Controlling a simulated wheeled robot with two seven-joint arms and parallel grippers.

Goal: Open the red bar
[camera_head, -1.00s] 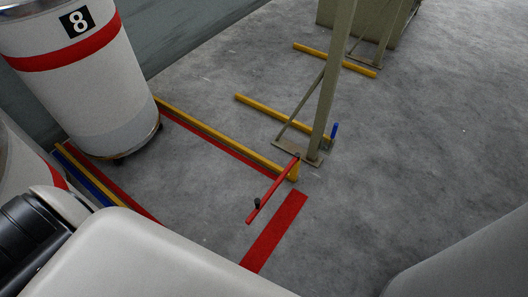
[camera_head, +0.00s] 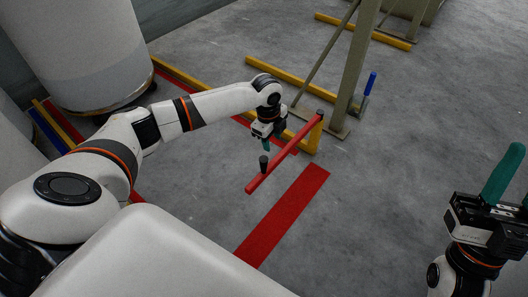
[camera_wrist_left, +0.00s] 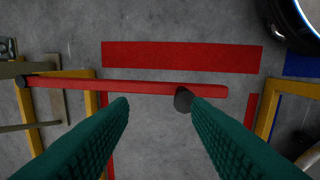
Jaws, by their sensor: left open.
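The red bar (camera_head: 288,152) runs from a yellow post (camera_head: 315,134) toward the lower left, raised above the floor, with a black knob (camera_head: 263,162) near its free end. In the left wrist view the bar (camera_wrist_left: 110,86) crosses the picture, with the knob (camera_wrist_left: 183,99) just left of the right fingertip. My left gripper (camera_head: 267,144) points down, close above the knob in the head view. Its green fingers (camera_wrist_left: 160,103) are apart with nothing held; I cannot tell any contact. My right gripper (camera_head: 505,175) is at the right edge, partly cut off.
A yellow floor rail (camera_head: 185,82) leads from the post toward a large white can (camera_head: 75,50).

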